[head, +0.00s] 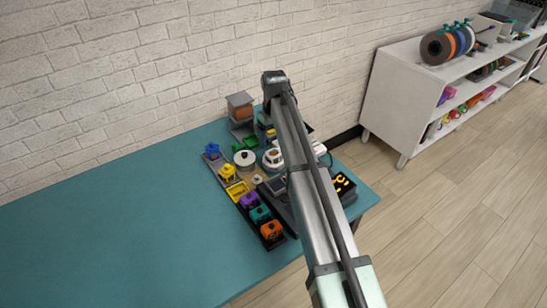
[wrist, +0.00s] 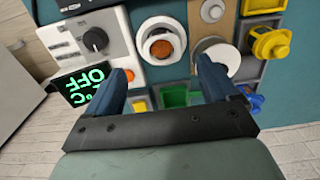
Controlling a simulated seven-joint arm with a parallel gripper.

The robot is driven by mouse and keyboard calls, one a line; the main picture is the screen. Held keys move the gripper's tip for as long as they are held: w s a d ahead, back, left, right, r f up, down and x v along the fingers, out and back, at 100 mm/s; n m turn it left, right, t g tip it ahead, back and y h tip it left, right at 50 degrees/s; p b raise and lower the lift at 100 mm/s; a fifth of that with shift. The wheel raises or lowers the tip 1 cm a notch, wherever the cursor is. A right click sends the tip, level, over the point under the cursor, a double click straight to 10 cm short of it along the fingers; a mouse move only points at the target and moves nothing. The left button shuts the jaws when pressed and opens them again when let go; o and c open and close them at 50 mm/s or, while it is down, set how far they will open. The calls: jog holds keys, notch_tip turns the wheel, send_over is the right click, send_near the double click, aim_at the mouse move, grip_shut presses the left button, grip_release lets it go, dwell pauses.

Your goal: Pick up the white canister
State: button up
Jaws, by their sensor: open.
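The white canister (head: 245,159), a short round white body with a darker top centre, stands among small parts on the teal table (head: 120,215). What looks like the same canister shows in the wrist view (wrist: 227,55), seen from above, close to the tip of my right finger and partly hidden by it. My gripper (wrist: 160,70) is open and empty, with its two blue-grey fingers reaching over the table items. The gap between the fingertips lies left of the canister, nearer a white ring-shaped item with an orange centre (wrist: 163,46). My arm hides the gripper in the head view.
A white device with a black knob (wrist: 95,40) and a lit OFF display (wrist: 88,84) stand left of my fingers. Green (wrist: 180,96), yellow (wrist: 268,45) and blue (wrist: 255,99) parts crowd the canister. The table's left half is clear in the head view.

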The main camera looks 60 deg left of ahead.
aim_at(273, 149)
jog(key=shift+s+f, duration=0.15)
jog(key=shift+f, duration=2.85)
jog(key=shift+c, duration=0.4)
jog(key=c, duration=1.1)
jog(key=shift+r, duration=0.1)
notch_tip(273, 149, up, 9)
jog(key=s+a+f, duration=0.1)
jog(key=s+a, duration=0.2)
jog(key=s, duration=0.2)
jog(key=s+a+f+n, duration=0.1)
jog(key=s+a, duration=0.2)
jog(key=s, duration=0.3)
jog(key=s+a+f+n, duration=0.1)
jog(key=s+a, duration=0.2)
jog(key=s, duration=0.3)
